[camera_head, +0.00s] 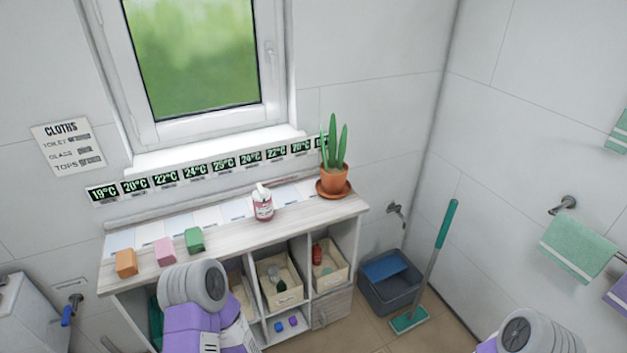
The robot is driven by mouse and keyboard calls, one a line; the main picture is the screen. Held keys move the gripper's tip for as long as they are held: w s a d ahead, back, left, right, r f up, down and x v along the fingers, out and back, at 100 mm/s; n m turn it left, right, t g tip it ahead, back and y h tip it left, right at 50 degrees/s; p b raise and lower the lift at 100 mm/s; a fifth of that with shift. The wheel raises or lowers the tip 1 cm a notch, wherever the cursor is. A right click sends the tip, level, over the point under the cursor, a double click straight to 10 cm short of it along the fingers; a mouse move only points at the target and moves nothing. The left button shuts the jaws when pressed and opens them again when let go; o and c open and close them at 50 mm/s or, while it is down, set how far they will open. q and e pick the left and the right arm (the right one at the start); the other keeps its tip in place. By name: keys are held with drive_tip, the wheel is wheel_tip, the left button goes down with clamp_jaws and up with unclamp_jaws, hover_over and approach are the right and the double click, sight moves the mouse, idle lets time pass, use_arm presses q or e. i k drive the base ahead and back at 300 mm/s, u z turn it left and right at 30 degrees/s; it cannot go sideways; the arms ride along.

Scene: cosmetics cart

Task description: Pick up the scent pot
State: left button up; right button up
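I cannot tell for certain which thing is the scent pot. Two small pot-like items, one blue (279,326) and one purple (293,321), sit on the low middle shelf of the cart. A pink-and-white bottle (263,203) with a white top stands upright on the cart top. My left arm shows at the bottom, in front of the cart's left part, and hides some of its shelves. My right arm shows at the bottom right, apart from the cart. Neither gripper's fingers are in view.
The pale cart (240,228) bears orange (126,263), pink (165,251) and green (194,240) blocks and a potted plant (334,178). Bins below (281,299) hold small items. A grey bucket (391,289) and teal-handled mop (435,262) stand right. Floor in front looks clear.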

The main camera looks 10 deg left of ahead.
sight(264, 212)
drive_tip(key=z, duration=0.15)
drive_tip(key=i, duration=0.8)
drive_tip(key=u, duration=0.8)
drive_tip(key=i, duration=0.45)
drive_tip(key=u, duration=0.6)
